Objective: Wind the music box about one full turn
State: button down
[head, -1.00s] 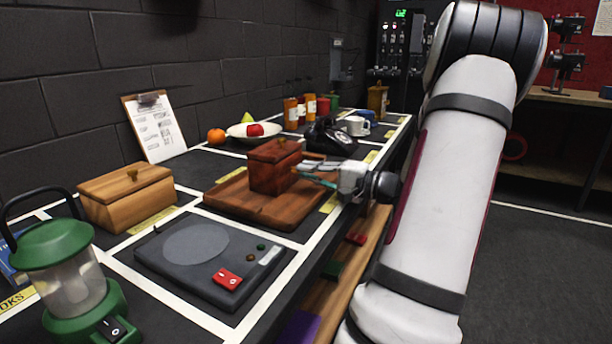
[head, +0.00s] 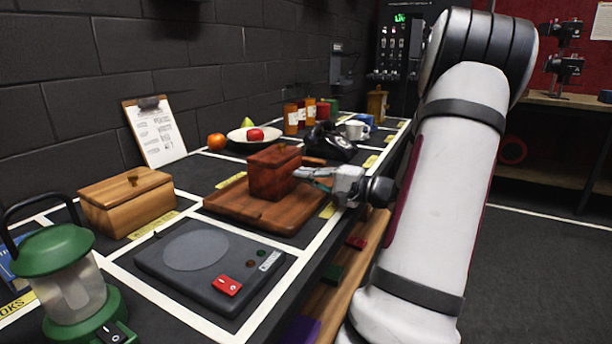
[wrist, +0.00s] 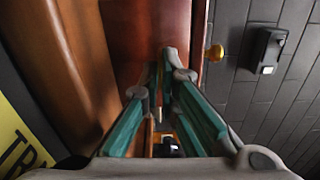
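The music box is a red-brown wooden box (head: 272,178) with a lid, on a wooden board (head: 232,205) on the bench. My gripper (head: 308,174) is at the box's right side, pointing left at it. In the wrist view my gripper (wrist: 161,68) has its teal fingers close together, tips in front of the box's red-brown face (wrist: 135,35). A narrow gap shows between the fingers. Whether they grip something is unclear. No winding key or crank can be made out clearly.
A grey panel with a red switch (head: 228,285), a lighter wooden box (head: 128,203) and a green lantern (head: 72,290) stand nearer. A black telephone (head: 330,145), a white mug (head: 356,130) and a fruit bowl (head: 242,138) are behind. The floor right of the bench is open.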

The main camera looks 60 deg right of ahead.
jog(key=m+p, duration=0.5)
jog(key=shift+r+m+p, duration=0.15)
jog(key=shift+m+p, duration=0.2)
jog(key=shift+m, duration=0.05)
jog(key=m+p, duration=0.6)
jog(key=shift+s, duration=0.1)
jog(key=m+p, duration=0.5)
jog(key=m, duration=0.1)
jog(key=shift+m, duration=0.3)
jog(key=m+p, duration=0.1)
jog(key=m, duration=0.1)
jog(key=m+p, duration=0.2)
jog(key=shift+f+m, duration=0.2)
jog(key=shift+m, duration=0.2)
jog(key=shift+p, duration=0.3)
jog(key=c, duration=2.1)
grip_release()
jog(key=s, duration=0.8)
jog(key=s+d, duration=0.1)
jog(key=s, duration=0.2)
jog(key=shift+s, duration=0.4)
